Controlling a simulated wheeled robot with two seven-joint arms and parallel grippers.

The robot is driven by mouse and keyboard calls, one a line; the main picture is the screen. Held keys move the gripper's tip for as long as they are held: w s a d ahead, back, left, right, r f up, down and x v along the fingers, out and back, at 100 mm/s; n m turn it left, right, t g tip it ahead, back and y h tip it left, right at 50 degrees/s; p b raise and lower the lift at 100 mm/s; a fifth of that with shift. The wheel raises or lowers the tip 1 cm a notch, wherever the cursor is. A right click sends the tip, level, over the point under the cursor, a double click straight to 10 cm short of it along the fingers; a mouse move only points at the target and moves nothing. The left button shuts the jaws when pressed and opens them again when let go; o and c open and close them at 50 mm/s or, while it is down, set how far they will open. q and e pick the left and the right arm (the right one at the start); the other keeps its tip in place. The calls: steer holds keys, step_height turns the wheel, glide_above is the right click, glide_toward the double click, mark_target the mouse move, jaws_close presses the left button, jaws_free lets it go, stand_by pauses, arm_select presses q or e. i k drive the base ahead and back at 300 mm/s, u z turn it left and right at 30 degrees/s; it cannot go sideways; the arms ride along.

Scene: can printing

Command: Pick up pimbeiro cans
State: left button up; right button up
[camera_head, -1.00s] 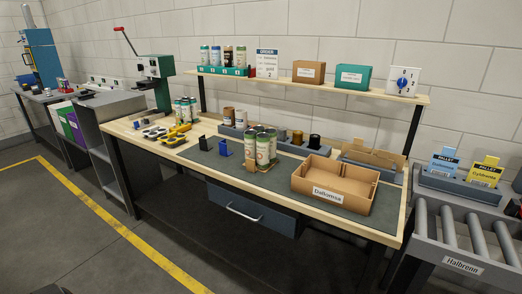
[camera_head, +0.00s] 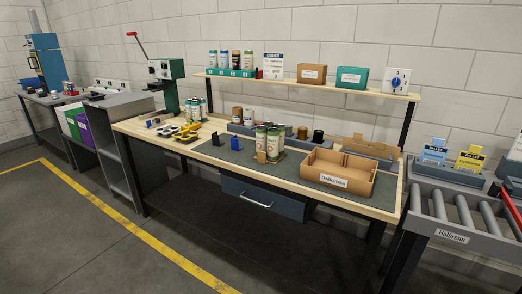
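Several printed cans (camera_head: 270,143), pale with green and brown marks, stand upright in a tight group on the grey mat at the middle of the workbench. A wooden piece stands at their front. Another group of similar cans (camera_head: 196,110) stands at the back left of the bench, beside the green press. Several cans (camera_head: 236,61) stand in a teal rack on the upper shelf. Names on the cans are too small to read, so I cannot tell which are pimbeiro. Neither of my grippers is in view.
An open cardboard box labelled Dalkomisa (camera_head: 340,174) stands on the bench's right part. Yellow-handled tools (camera_head: 188,133) lie at left. A roller conveyor (camera_head: 452,212) stands right of the bench. The floor (camera_head: 150,240) in front is clear.

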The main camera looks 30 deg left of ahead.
mark_target(270, 137)
steer(key=z, duration=0.85)
steer(key=i, duration=0.85)
